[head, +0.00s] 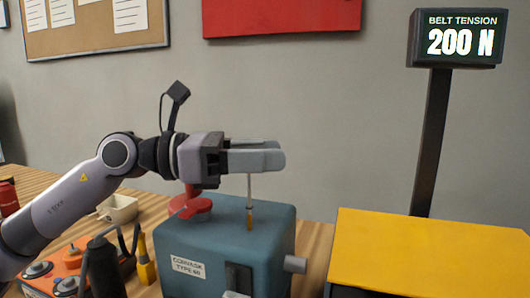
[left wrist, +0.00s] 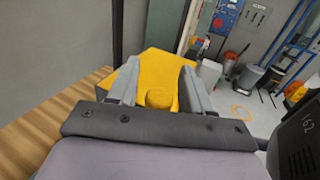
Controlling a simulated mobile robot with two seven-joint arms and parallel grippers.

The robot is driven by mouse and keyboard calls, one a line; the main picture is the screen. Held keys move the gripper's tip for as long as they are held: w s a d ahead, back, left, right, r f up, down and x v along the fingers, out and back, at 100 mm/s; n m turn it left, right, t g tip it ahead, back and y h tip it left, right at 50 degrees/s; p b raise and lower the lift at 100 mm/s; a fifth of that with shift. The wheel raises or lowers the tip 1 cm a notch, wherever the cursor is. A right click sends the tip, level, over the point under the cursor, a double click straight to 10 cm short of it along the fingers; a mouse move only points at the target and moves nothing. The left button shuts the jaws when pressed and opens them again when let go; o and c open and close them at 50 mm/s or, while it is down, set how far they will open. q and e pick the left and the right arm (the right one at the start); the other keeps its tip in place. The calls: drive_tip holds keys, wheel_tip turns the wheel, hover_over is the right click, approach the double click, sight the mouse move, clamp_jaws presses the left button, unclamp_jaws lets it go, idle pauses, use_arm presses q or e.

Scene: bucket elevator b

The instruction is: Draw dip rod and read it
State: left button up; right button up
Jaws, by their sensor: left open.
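My left gripper (head: 270,157) is level above the blue-green gearbox-like housing (head: 225,240), its fingers pointing right. A thin dip rod (head: 249,190) runs straight down from below the fingers to the housing's top. Its upper part is grey and its lower part amber. I cannot tell whether the lower tip is inside a hole. The rod's top is hidden behind the fingers in the head view. In the left wrist view, a round yellow knob (left wrist: 159,98) lies between the open fingers. My right gripper is not in view.
A red cap or handle (head: 190,203) sits on the housing's left top. A yellow-topped box (head: 430,250) stands right. A display (head: 456,38) reads "BELT TENSION 200 N".

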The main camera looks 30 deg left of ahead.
use_arm(q)
clamp_jaws()
wheel_tip(320, 180, up, 2)
drive_tip(key=shift+a+p, duration=0.1)
drive_tip(key=shift+p, duration=0.6)
unclamp_jaws()
